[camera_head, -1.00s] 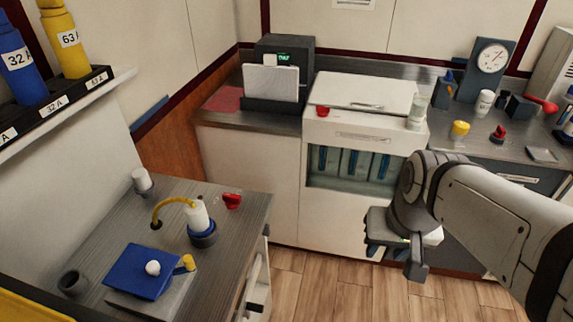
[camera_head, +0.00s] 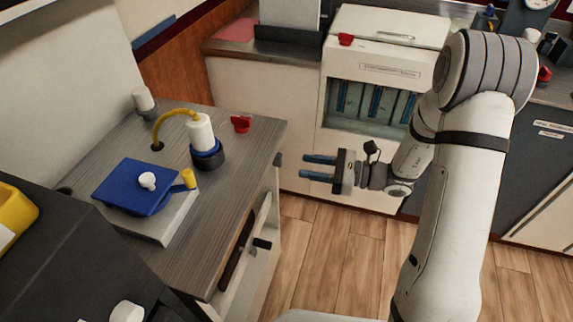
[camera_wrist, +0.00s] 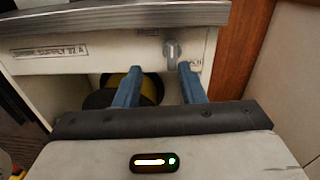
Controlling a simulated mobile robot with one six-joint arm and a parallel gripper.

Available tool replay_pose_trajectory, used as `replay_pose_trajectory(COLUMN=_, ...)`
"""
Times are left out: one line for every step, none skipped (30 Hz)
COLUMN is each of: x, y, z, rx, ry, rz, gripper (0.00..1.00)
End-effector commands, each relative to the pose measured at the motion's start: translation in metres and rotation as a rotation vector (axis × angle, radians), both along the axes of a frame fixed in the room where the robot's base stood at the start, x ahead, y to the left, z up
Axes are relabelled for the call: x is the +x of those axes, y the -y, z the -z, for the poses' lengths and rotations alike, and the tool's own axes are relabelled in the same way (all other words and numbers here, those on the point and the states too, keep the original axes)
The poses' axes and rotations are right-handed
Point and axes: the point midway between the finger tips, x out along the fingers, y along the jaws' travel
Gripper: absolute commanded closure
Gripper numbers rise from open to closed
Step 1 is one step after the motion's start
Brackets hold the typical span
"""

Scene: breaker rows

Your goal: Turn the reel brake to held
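A small grey knob (camera_wrist: 171,54), which looks like the reel brake, sits on the cream front panel of the cabinet in the wrist view. Its handle looks about upright. Small labels lie above left and below right of it, too small to read surely. In the head view the knob (camera_head: 278,160) shows at the counter's right edge. My gripper (camera_head: 305,167) points left toward it, a short gap away. In the wrist view the blue fingers of my gripper (camera_wrist: 158,78) are apart and empty, below the knob in the picture.
A yellow and black reel (camera_wrist: 150,88) shows under the panel, partly behind the fingers. On the counter (camera_head: 240,170) stand a blue-lidded box (camera_head: 130,185), a white plug in a blue collar (camera_head: 202,135) and a red knob (camera_head: 241,123). A white cabinet (camera_head: 385,50) stands behind my gripper.

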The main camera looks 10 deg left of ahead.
Motion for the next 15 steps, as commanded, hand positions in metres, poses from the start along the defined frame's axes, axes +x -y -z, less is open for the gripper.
replay_pose_trajectory(x=0.005, y=0.001, z=0.008, rx=0.018, ry=-0.019, rz=0.024, gripper=0.64)
replay_pose_trajectory(x=0.008, y=0.002, z=0.010, rx=0.028, ry=-0.027, rz=0.037, gripper=0.64)
replay_pose_trajectory(x=0.010, y=0.001, z=0.012, rx=0.037, ry=-0.033, rz=0.047, gripper=0.64)
replay_pose_trajectory(x=0.012, y=0.000, z=0.012, rx=0.040, ry=-0.036, rz=0.054, gripper=0.64)
replay_pose_trajectory(x=0.013, y=-0.001, z=0.013, rx=0.043, ry=-0.039, rz=0.057, gripper=0.64)
replay_pose_trajectory(x=0.014, y=-0.005, z=0.013, rx=0.045, ry=-0.039, rz=0.059, gripper=0.64)
replay_pose_trajectory(x=0.015, y=-0.008, z=0.013, rx=0.046, ry=-0.039, rz=0.060, gripper=0.64)
replay_pose_trajectory(x=0.015, y=-0.013, z=0.012, rx=0.046, ry=-0.039, rz=0.059, gripper=0.64)
replay_pose_trajectory(x=0.016, y=-0.019, z=0.012, rx=0.044, ry=-0.039, rz=0.057, gripper=0.64)
replay_pose_trajectory(x=0.016, y=-0.024, z=0.012, rx=0.044, ry=-0.039, rz=0.057, gripper=0.64)
replay_pose_trajectory(x=0.017, y=-0.029, z=0.012, rx=0.044, ry=-0.038, rz=0.056, gripper=0.64)
replay_pose_trajectory(x=0.018, y=-0.036, z=0.012, rx=0.043, ry=-0.038, rz=0.056, gripper=0.64)
replay_pose_trajectory(x=0.018, y=-0.041, z=0.012, rx=0.043, ry=-0.038, rz=0.056, gripper=0.64)
replay_pose_trajectory(x=0.019, y=-0.046, z=0.012, rx=0.043, ry=-0.038, rz=0.056, gripper=0.64)
replay_pose_trajectory(x=0.019, y=-0.052, z=0.012, rx=0.043, ry=-0.038, rz=0.057, gripper=0.64)
